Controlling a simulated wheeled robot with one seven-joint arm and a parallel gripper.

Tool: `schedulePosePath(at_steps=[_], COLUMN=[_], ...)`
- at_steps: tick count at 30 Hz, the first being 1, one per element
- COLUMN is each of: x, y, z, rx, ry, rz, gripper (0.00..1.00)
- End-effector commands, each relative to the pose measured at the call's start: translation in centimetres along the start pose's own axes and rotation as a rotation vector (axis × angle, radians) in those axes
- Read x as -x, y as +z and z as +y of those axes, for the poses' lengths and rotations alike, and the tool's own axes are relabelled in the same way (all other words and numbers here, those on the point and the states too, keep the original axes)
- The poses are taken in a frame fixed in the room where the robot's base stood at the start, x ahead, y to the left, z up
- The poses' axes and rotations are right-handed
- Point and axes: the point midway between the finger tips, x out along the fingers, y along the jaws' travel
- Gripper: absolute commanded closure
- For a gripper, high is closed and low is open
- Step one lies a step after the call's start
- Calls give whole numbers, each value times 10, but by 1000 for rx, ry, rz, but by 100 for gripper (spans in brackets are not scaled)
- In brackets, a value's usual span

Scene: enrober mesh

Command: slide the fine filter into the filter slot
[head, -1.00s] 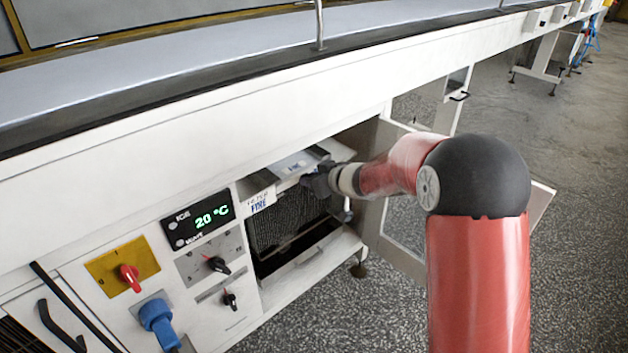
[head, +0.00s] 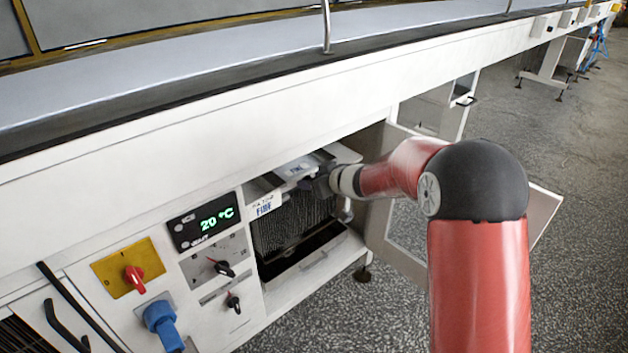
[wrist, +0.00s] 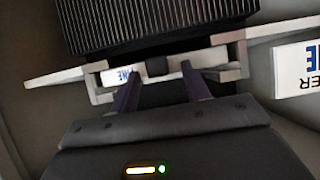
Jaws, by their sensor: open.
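The fine filter (wrist: 125,76), with a pale front frame marked FINE, is at the cabinet opening. Its FINE marking also shows in the head view (head: 297,169). Dark ribbed mesh (wrist: 155,22) lies just beyond the frame in the wrist view.
An open door (head: 405,225) hangs right of the opening, close to my arm. Left of the opening are a control panel with a 20 °C display (head: 215,219), a red switch (head: 134,278) and a blue plug (head: 160,320). A conveyor machine runs above. The floor at right is clear.

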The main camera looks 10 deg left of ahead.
Motion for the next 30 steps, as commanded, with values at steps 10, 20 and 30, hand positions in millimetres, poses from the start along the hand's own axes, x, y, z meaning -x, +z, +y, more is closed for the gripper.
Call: schedulePosePath(at_steps=[10, 20, 30], x=[35, 76, 78], y=[-1, 0, 0], z=[1, 0, 0], rx=[1, 0, 0], ry=[2, 0, 1], rz=[1, 0, 0], gripper=[53, 53, 53])
